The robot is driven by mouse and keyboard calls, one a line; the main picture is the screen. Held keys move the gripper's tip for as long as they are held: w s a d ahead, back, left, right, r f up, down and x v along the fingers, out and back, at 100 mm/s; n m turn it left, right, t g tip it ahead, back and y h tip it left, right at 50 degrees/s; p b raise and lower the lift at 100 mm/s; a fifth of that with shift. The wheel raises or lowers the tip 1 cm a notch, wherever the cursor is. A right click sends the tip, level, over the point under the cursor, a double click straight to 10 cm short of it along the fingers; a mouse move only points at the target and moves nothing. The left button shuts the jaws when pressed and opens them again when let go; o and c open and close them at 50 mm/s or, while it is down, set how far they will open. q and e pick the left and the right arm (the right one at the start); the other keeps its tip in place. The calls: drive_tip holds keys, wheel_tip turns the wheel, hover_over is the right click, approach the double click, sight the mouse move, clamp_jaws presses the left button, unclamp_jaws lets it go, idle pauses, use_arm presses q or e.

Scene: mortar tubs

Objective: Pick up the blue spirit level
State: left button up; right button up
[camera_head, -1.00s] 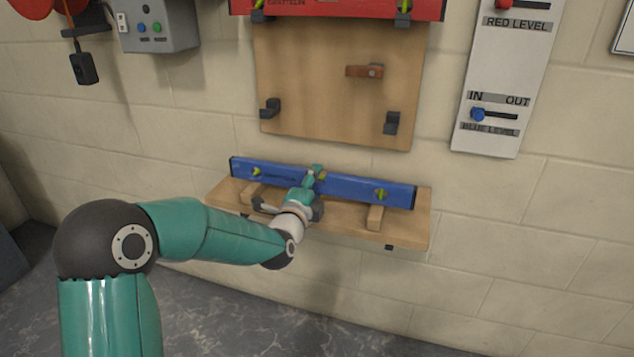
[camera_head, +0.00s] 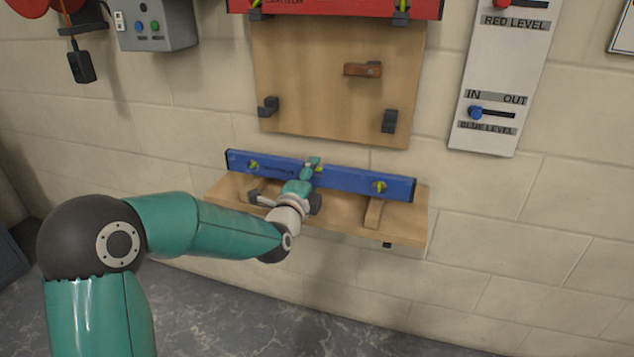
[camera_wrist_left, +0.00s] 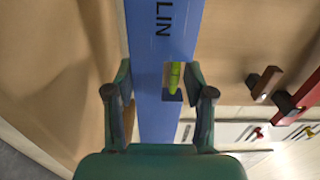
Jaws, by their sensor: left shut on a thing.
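The blue spirit level (camera_head: 345,180) is long and flat with black end caps and yellow-green vials. My left gripper (camera_head: 311,167) is shut on it near its middle and holds it above the wooden shelf (camera_head: 405,222). In the left wrist view the level (camera_wrist_left: 160,90) runs between the two fingers of the left gripper (camera_wrist_left: 160,95), with a green vial in a cut-out beside the right finger. The fingers cover part of the level in the head view. My right gripper is in neither view.
Wooden support blocks (camera_head: 374,214) stand on the shelf. Above is a wooden board (camera_head: 330,105) with black hooks (camera_head: 389,121) and a brown latch (camera_head: 362,69). A red level (camera_head: 340,8) hangs higher. A white panel (camera_head: 490,95) with a blue slider (camera_head: 475,112) is at right.

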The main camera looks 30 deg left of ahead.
use_arm(q)
drive_tip(key=shift+b+v, duration=0.65)
drive_tip(key=shift+v, duration=1.4)
drive_tip(key=shift+b+v, duration=0.55)
drive_tip(key=shift+v, duration=2)
